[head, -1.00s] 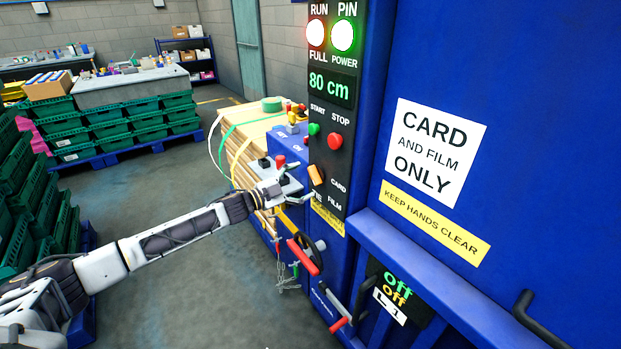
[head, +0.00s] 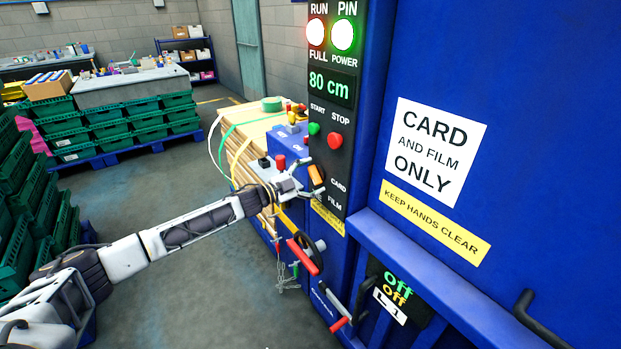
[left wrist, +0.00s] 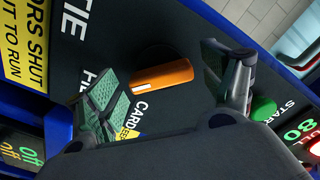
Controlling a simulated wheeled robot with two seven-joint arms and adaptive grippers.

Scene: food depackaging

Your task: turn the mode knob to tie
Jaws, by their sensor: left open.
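The orange mode knob (head: 316,176) is on the black control panel (head: 323,152), left of the CARD label and above the FILM label. In the left wrist view the knob (left wrist: 165,76) lies between the two fingers, with a pale mark at its left end. TIE shows at the upper left there and CARD just below the knob. My left gripper (head: 309,180) is open at the knob, one finger to each side; it also shows in the left wrist view (left wrist: 165,85). Contact cannot be told. My right gripper is out of view.
A green start button (head: 314,128) and red stop button (head: 335,141) sit above the knob. A red-handled wheel (head: 303,257) and a lever (head: 340,323) stick out below. Strapped card (head: 240,155) stands left of the panel. The floor beyond my arm is open.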

